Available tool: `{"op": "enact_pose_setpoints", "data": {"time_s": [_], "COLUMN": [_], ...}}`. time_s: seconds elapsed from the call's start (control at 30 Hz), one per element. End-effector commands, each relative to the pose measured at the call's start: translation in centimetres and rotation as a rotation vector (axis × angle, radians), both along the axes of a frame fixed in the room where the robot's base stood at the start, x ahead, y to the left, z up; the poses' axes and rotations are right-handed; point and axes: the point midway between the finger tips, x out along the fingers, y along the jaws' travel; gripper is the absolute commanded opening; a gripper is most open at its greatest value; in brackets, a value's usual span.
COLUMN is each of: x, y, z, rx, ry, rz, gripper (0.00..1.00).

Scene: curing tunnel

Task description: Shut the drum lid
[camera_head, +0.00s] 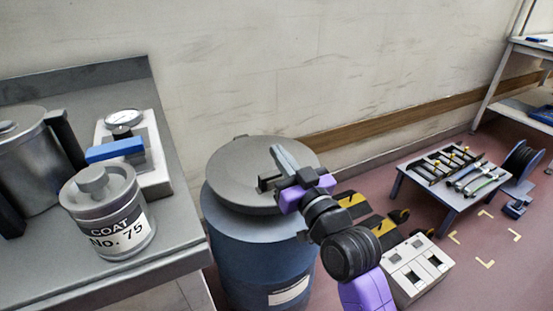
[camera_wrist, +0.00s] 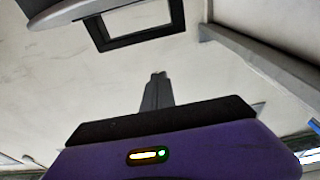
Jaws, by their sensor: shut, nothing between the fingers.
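The drum (camera_head: 262,265) is a blue barrel with a white label, standing beside the grey bench. Its round grey lid (camera_head: 235,173) lies over the drum's top; I cannot tell whether it sits flush or is slightly raised. A dark frame-like handle (camera_head: 266,183) is at the lid's right side, partly hidden by my gripper. My gripper (camera_head: 278,153) is shut and empty, with its fingers in front of the lid near the handle. In the wrist view, the shut fingertips (camera_wrist: 158,76) point toward the wall, below the lid's edge (camera_wrist: 75,12) and the square handle (camera_wrist: 130,24), apart from both.
The grey bench (camera_head: 185,235) at left holds a "COAT No. 75" can (camera_head: 108,225), a steel pot (camera_head: 35,170) and a gauge device (camera_head: 150,170). A white switch box (camera_head: 418,268) stands right of the drum. A low tool table (camera_head: 448,208) is farther right. The wall is close behind.

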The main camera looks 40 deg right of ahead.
Motion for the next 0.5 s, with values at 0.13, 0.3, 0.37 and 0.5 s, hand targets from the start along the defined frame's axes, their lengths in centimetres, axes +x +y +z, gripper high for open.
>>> {"op": "enact_pose_setpoints", "data": {"time_s": [0.13,0.3,0.37,0.5], "x": [-0.6,-1.1,-1.2,-1.3], "y": [0.2,0.3,0.3,0.3], "z": [-2.8,-4.2,-4.7,-5.4], "rx": [-0.011,-0.016,-0.016,-0.016], "ry": [-0.063,-0.077,-0.077,-0.076], "rz": [0.001,0.001,0.002,0.001], "gripper": [0.0,0.0,0.0,0.0]}}
